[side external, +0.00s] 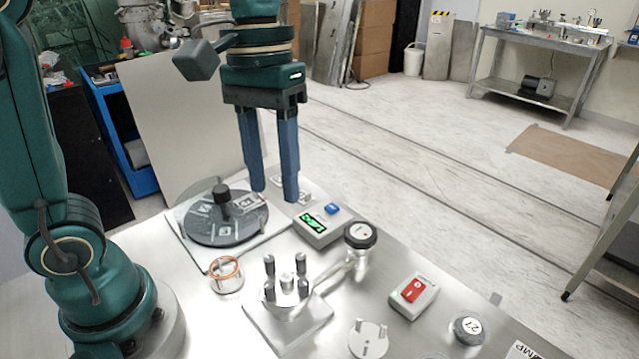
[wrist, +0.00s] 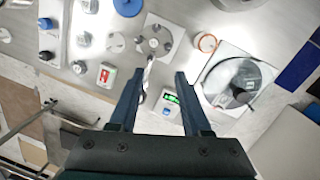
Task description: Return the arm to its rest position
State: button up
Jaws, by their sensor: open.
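My gripper (side external: 272,196) points straight down with its two blue fingers apart and nothing between them. In the side view it is above the back of the metal table, between the round dark turntable under a clear cover (side external: 226,214) and the small box with a green display (side external: 320,224). In the wrist view the open fingers of my gripper (wrist: 157,103) frame the green-display box (wrist: 170,104), which lies below them. The fingertips look clear of everything, though their exact height is hard to tell.
A square plate with several upright posts (side external: 288,317), a copper-rimmed ring (side external: 227,275), a black-lidded jar (side external: 360,246), a red-switch box (side external: 413,296) and a round weight-like piece (side external: 468,329) stand on the table. A pale upright panel (side external: 180,120) is behind my gripper.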

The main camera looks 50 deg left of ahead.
jog(key=s+a+f+m+t+y, duration=0.1)
jog(key=s+a+f+m+t, duration=0.2)
jog(key=s+f+t, duration=0.1)
jog(key=shift+s+a+t, duration=0.35)
jog(key=shift+s+t, duration=0.35)
jog(key=shift+t, duration=0.4)
